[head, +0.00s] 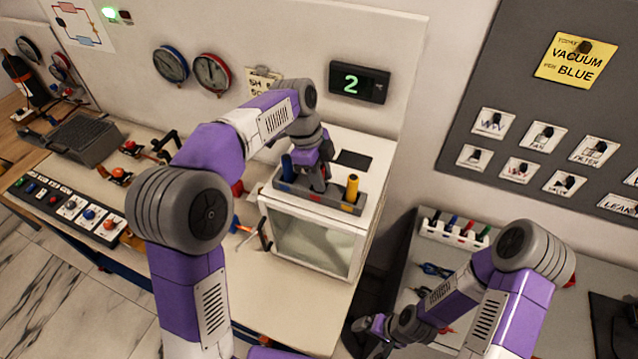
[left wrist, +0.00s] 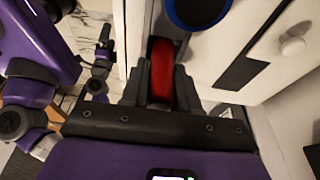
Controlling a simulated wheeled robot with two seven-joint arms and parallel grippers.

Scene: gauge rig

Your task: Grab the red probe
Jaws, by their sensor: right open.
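The red probe (left wrist: 161,72) stands between the two fingers of my left gripper in the left wrist view. The fingers (left wrist: 162,88) lie close against both its sides, with no clear gap. In the head view my left gripper (head: 318,184) points down at the middle of the grey rack (head: 325,199) on the white box; the red probe is hidden there behind the gripper. A blue probe (head: 288,167) stands left of it and a yellow probe (head: 351,188) right of it. My right gripper (head: 362,325) is open and empty, low beside the bench.
The white box (head: 310,235) with a glass front stands on the bench. A holder with coloured pens or tools (head: 455,230) is on the right-hand table. A button panel (head: 70,207) lies at the left. Gauges (head: 211,73) and a display (head: 359,83) hang on the wall.

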